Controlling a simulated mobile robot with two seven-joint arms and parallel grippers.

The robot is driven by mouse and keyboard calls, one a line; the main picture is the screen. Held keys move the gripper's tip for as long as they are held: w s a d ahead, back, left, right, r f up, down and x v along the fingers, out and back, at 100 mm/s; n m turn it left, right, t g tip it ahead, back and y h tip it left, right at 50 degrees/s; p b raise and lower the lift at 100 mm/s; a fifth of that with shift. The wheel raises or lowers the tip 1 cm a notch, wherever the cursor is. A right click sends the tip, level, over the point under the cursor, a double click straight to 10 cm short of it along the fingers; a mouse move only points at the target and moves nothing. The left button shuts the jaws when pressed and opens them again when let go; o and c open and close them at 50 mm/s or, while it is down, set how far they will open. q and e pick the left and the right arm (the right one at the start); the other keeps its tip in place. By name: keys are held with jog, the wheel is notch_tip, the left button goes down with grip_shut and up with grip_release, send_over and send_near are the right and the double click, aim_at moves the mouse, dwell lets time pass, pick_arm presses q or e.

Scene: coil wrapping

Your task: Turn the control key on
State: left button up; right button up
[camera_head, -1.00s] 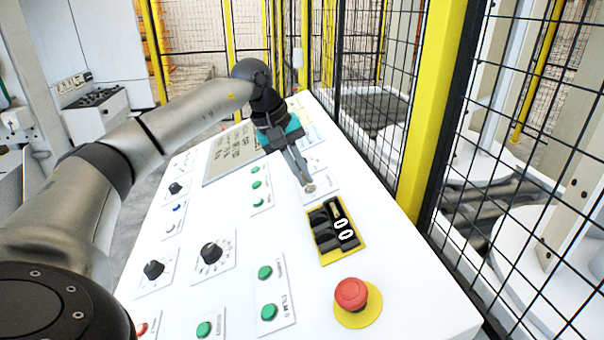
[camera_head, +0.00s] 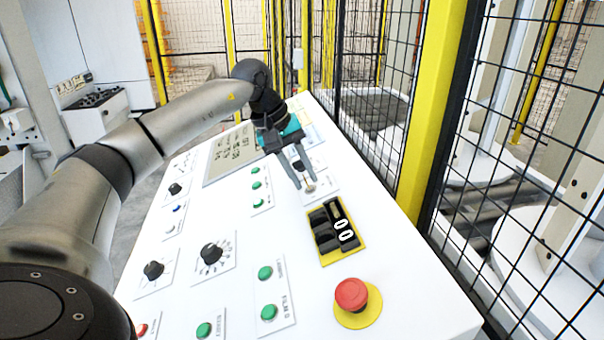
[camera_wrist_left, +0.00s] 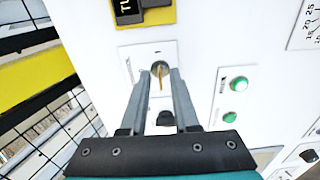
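The control key (camera_head: 310,187) is a small brass-coloured key in a round lock on a white plate of the sloping control panel (camera_head: 385,240). My left gripper (camera_head: 304,184) is open, with its fingertips low over the key. In the left wrist view the key (camera_wrist_left: 160,73) shows edge-on between the tips of the two fingers (camera_wrist_left: 161,76), with a gap on each side. I cannot tell whether the tips touch the panel. My right gripper is not in view.
A yellow plate with black thumbwheels (camera_head: 333,230) and a red emergency button (camera_head: 351,294) sit nearer on the panel. A black knob (camera_wrist_left: 166,117) lies below the key in the wrist view. Green buttons (camera_head: 265,272) stand left. A yellow post (camera_head: 432,110) and mesh fence rise at right.

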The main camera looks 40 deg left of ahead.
pick_arm(q)
jog(key=p+v, duration=0.1)
jog(key=v, duration=1.4)
jog(key=shift+r, duration=0.1)
dwell(0.3)
